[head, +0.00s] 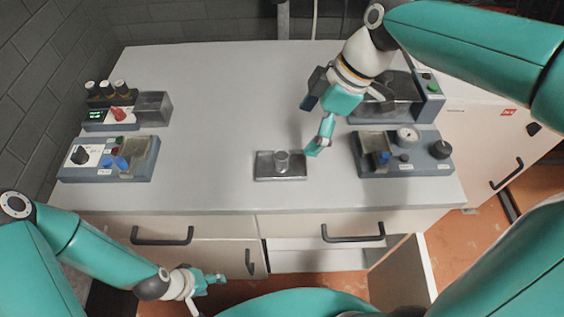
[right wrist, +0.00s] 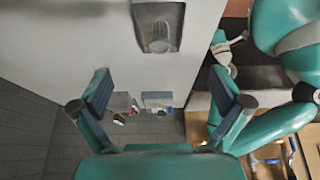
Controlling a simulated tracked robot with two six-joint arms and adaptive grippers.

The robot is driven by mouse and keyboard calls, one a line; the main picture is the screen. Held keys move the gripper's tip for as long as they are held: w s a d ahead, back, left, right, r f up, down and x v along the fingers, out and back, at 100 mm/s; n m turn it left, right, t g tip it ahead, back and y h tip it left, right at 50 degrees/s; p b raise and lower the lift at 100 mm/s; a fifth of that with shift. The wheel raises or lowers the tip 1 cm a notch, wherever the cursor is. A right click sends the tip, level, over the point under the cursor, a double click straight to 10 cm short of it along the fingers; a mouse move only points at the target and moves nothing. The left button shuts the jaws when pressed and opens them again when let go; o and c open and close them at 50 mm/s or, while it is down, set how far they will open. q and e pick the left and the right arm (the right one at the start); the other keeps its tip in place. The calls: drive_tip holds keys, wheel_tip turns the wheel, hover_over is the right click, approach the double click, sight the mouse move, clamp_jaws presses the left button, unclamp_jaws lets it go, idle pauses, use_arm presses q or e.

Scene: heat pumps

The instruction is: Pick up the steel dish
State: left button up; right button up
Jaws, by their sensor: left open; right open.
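The steel dish (head: 265,171) is a small rectangular metal tray lying on the grey worktop near its front edge. A short round metal piece (head: 282,160) stands at its middle. The dish also shows at the top of the right wrist view (right wrist: 158,12). My right gripper (head: 316,149) is open and empty, just right of the dish and apart from it. In the right wrist view its fingers (right wrist: 161,92) are spread wide with nothing between them. My left gripper (head: 214,280) is open and empty, low in front of the cabinet, far from the dish.
Two control boxes (head: 80,174) (head: 97,127) with knobs stand at the left of the worktop (head: 220,110). Another box with a gauge (head: 428,168) stands right of the dish, with a larger unit (head: 433,103) behind. The worktop's middle is clear. A drawer (head: 318,252) below looks open.

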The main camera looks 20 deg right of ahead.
sight(285, 159)
drive_tip(key=x, duration=0.5)
drive_tip(key=shift+x, duration=3.15)
drive_tip(key=shift+s+d+f, duration=0.1)
drive_tip(key=shift+d, duration=0.05)
drive_tip(key=c, duration=1.2)
drive_tip(key=shift+c, duration=0.3)
